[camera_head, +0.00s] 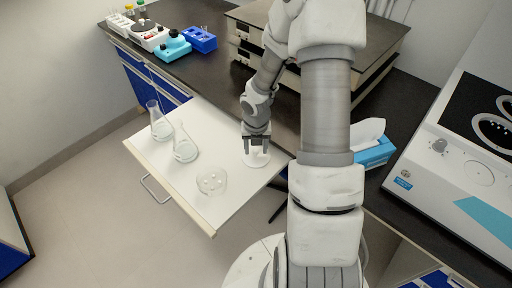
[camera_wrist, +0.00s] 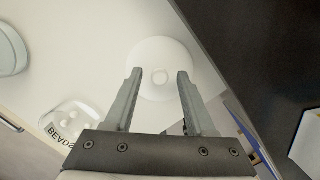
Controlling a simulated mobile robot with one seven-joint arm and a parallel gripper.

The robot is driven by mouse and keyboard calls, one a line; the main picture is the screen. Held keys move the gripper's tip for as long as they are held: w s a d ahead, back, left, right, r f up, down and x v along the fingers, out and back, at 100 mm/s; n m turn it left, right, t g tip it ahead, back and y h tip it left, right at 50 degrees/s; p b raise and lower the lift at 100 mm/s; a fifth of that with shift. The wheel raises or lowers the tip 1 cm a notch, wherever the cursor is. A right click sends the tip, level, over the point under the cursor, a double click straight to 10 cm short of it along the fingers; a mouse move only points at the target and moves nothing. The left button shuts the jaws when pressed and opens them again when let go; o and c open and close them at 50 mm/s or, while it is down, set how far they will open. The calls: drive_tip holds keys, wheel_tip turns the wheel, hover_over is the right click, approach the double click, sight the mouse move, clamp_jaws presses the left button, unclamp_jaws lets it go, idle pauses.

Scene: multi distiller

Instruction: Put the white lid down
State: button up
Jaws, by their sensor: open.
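The white lid (camera_head: 257,158) lies on the white surface of the pulled-out drawer (camera_head: 222,135), near its right side. In the wrist view the lid (camera_wrist: 160,55) is a pale round disc with a small knob (camera_wrist: 160,77) at its centre. My gripper (camera_head: 256,148) is right above the lid. In the wrist view my gripper (camera_wrist: 159,73) is open, with a finger on each side of the knob and a gap between the fingers and it. Whether the fingertips touch the lid's top cannot be told.
Two glass flasks (camera_head: 160,128) (camera_head: 184,149) stand on the drawer's left part. A clear dish of white beads (camera_head: 211,181) sits near the front, labelled BEADS in the wrist view (camera_wrist: 77,116). A blue tissue box (camera_head: 374,152) is on the dark counter at right.

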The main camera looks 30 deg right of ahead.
sight(256, 160)
wheel_tip(256, 160, up, 12)
drive_tip(key=s+p, duration=0.1)
drive_tip(key=p, duration=0.3)
drive_tip(key=shift+s+a+p, duration=0.35)
drive_tip(key=shift+p, duration=0.05)
drive_tip(key=shift+r, duration=0.1)
